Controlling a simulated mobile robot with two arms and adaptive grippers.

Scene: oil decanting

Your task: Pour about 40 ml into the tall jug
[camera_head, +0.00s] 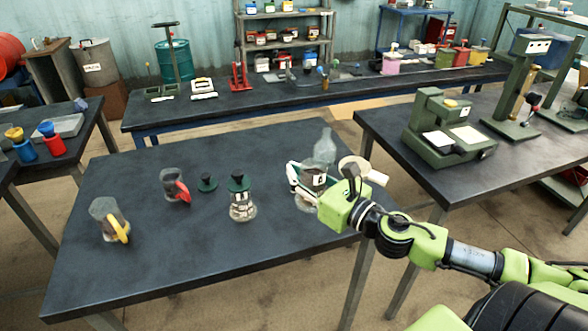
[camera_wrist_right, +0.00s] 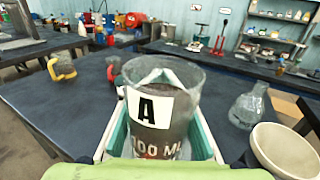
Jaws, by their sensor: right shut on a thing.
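My right gripper (camera_head: 308,184) is shut around a clear beaker (camera_head: 313,176) with a white label "A", near the right side of the dark table. In the right wrist view the beaker (camera_wrist_right: 165,105) looks upright between the green-backed fingers (camera_wrist_right: 160,142); I cannot tell how full it is or whether its base touches the table. A clear jug with a yellow handle (camera_head: 108,220) stands at the table's left; it also shows in the wrist view (camera_wrist_right: 62,68). A smaller-looking jug with a red handle (camera_head: 174,186) stands behind it to the right. My left gripper is out of view.
A glass bottle with a dark green top (camera_head: 242,202) stands mid-table beside a green stopper (camera_head: 207,184). The front middle of the table is clear.

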